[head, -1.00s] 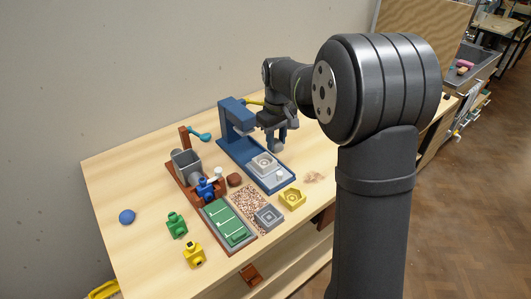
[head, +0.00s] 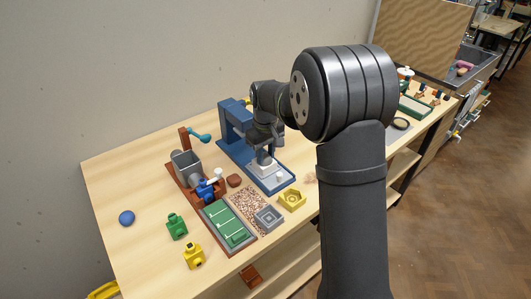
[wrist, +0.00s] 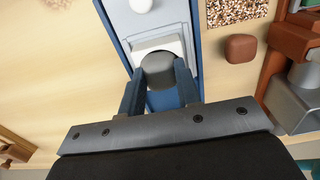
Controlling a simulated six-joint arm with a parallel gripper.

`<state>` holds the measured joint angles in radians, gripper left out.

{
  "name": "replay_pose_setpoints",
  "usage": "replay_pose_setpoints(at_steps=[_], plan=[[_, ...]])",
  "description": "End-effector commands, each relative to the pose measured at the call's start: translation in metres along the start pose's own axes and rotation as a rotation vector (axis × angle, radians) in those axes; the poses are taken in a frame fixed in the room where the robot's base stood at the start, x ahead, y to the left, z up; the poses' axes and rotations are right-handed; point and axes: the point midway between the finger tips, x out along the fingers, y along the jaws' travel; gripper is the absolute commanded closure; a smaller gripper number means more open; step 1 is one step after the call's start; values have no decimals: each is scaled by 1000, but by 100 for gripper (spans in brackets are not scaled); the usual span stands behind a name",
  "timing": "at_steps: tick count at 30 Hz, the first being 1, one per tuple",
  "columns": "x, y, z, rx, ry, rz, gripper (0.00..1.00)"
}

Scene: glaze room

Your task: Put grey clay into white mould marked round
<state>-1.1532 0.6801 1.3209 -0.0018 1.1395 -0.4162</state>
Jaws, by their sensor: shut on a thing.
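My gripper (wrist: 159,72) is shut on the grey clay (wrist: 158,68), which shows as a rounded grey lump between the two blue fingers in the wrist view. The white mould (wrist: 150,43) lies right by the clay, partly hidden by it, on the bed of the blue press (head: 233,135). In the head view the white mould (head: 264,169) sits under my gripper (head: 264,155). The clay looks to be over or at the mould's hollow; I cannot tell whether they touch. No marking on the mould can be read.
The press column stands close behind my gripper. A yellow mould (head: 291,201), a grey mould (head: 268,217) and brown clay (head: 234,180) lie nearby. An extruder (head: 187,168), a green board (head: 227,222) and blue clay (head: 126,217) are to the left.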

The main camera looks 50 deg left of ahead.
Motion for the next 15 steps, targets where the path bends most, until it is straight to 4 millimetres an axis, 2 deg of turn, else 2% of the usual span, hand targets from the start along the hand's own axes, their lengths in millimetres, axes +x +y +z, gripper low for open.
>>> replay_pose_setpoints(at_steps=[3, 4, 7, 15], plan=[[4, 0, 0, 0, 0, 0, 93], [4, 0, 0, 0, 0, 0, 66], [4, 0, 0, 0, 0, 0, 48], [3, 0, 0, 0, 0, 0, 48]])
